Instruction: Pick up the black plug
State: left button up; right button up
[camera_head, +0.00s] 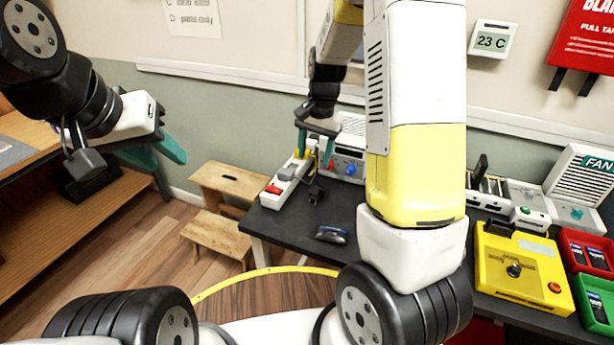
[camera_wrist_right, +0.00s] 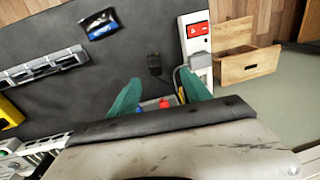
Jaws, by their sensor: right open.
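The black plug (camera_head: 314,193) lies on the dark table beside the white power strip (camera_head: 290,178). In the right wrist view the plug (camera_wrist_right: 154,65) lies beyond the fingertips, with its thin cable running back between them. My right gripper (camera_head: 316,142) hangs above the table's far left part, close to the plug. Its teal fingers are apart and empty in the wrist view (camera_wrist_right: 163,90). My left gripper (camera_head: 162,152) is in the air left of the table, with its teal fingers apart and nothing between them.
A device with a blue knob (camera_head: 349,169) stands by the wall. A yellow box (camera_head: 520,270), a red tray (camera_head: 568,240) and a green tray (camera_head: 584,290) are at the right. A wooden step stool (camera_head: 215,230) stands left of the table.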

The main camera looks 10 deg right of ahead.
jog(key=m, duration=0.1)
send_near(315, 196)
jog(key=shift+g+h, duration=0.4)
jog(key=w, duration=0.1)
jog(key=w+f, duration=0.2)
jog(key=shift+w+a, duration=0.2)
jog(key=shift+w, duration=0.1)
jog(key=f, duration=0.7)
jog(key=shift+s+d+f, duration=0.2)
jog(key=shift+d, duration=0.2)
grip_shut()
